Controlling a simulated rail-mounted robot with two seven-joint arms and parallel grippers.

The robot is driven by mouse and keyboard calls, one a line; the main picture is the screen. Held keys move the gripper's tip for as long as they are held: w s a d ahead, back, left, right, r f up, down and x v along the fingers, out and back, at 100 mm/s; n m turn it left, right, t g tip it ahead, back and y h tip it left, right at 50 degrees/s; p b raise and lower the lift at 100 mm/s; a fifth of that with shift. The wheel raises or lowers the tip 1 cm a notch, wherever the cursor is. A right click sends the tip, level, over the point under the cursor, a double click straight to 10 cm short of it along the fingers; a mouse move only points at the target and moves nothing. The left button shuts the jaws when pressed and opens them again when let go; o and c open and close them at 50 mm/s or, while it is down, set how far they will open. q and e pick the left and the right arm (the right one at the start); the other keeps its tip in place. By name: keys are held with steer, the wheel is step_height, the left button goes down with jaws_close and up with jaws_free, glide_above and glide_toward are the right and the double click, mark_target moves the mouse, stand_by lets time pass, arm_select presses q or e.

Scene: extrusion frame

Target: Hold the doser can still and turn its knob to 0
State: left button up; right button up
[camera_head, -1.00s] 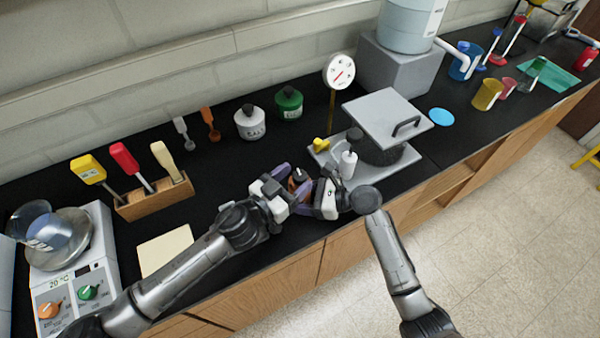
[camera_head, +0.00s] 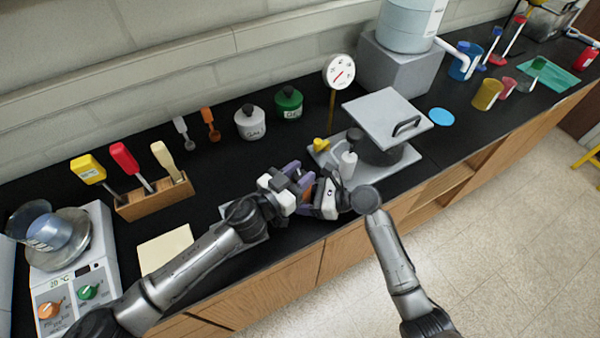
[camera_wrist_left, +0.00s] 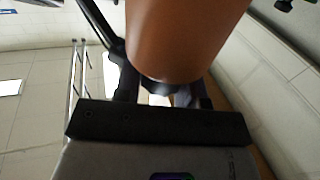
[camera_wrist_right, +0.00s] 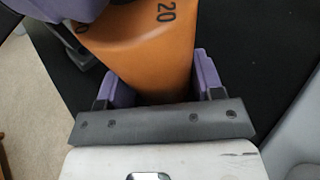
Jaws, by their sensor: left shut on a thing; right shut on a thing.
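The orange doser can (camera_head: 310,190) is between my two grippers near the front of the bench, mostly hidden by them in the head view. The right wrist view shows its orange body (camera_wrist_right: 160,55) with a printed "20" near the top. My right gripper (camera_wrist_right: 152,90) is shut on the can body, a purple finger on each side. My left gripper (camera_head: 299,174) is at the can's top and shut on the knob, which the fingers hide. The left wrist view shows the orange body (camera_wrist_left: 185,40) close up. The knob's pointer and setting cannot be read.
A dial gauge (camera_head: 339,71), white jar (camera_head: 250,123) and green jar (camera_head: 288,103) stand further back. A wooden tool holder (camera_head: 155,197) is left.

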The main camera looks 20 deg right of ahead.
arm_select(q)
steer(key=shift+c, duration=1.3)
steer(key=shift+n+t, duration=0.3)
steer(key=shift+t, duration=0.1)
steer(key=n+t+y, duration=0.1)
steer(key=t, duration=0.1)
steer(key=n+t+y, duration=0.2)
steer(key=shift+s+d, duration=0.15)
steer(key=shift+r+n+t+y, duration=0.1)
steer(key=shift+n+t+y, duration=0.9)
steer(key=shift+t+y, duration=0.1)
steer(key=shift+y, duration=0.3)
steer(key=shift+n+t+y, duration=0.3)
steer(key=shift+n, duration=0.1)
